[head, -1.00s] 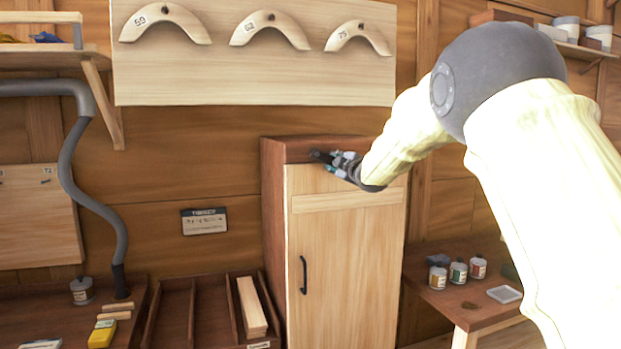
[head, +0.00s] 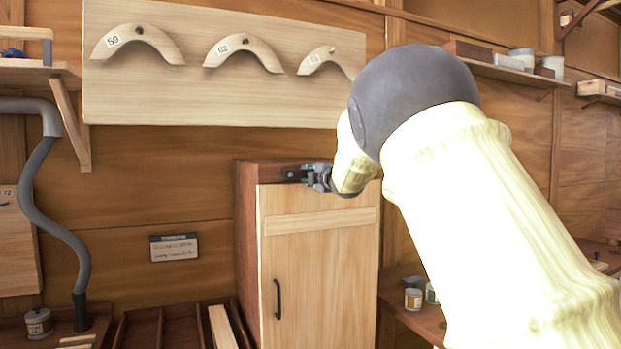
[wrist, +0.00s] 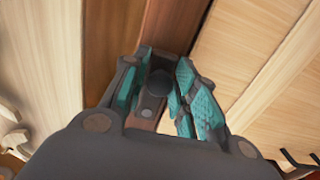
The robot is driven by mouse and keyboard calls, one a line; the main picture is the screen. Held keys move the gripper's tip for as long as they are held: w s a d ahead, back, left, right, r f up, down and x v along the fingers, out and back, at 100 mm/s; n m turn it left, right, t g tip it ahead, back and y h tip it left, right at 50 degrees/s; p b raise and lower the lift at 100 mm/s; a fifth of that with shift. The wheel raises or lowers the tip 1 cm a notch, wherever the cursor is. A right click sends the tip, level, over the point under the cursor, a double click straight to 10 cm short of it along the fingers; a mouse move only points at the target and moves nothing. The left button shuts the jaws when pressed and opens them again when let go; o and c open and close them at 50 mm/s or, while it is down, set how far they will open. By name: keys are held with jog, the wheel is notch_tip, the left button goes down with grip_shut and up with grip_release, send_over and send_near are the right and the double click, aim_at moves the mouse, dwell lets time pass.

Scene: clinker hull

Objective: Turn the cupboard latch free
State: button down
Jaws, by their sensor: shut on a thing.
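The cupboard (head: 246,240) is a tall red-brown case with a pale wooden door (head: 320,275). The door sits closed in its frame. The latch (head: 292,174) is a short dark bar at the top of the door, on the red-brown header. My gripper (head: 306,176) reaches it from the right and is shut on it. In the wrist view the latch (wrist: 153,105) lies between the teal-padded fingers of my gripper (wrist: 165,75), with a round dark knob showing. Part of the latch is hidden by the fingers.
A black handle (head: 277,299) is on the door's left side. A bench (head: 410,312) with small jars stands to the right, and a divided tray (head: 160,328) lies to the left. A shelf (head: 500,72) is on the wall behind my arm.

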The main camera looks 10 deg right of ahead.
jog(key=c, duration=1.3)
grip_release()
jog(key=shift+o, duration=0.2)
jog(key=v, duration=1.2)
jog(key=shift+d, duration=0.1)
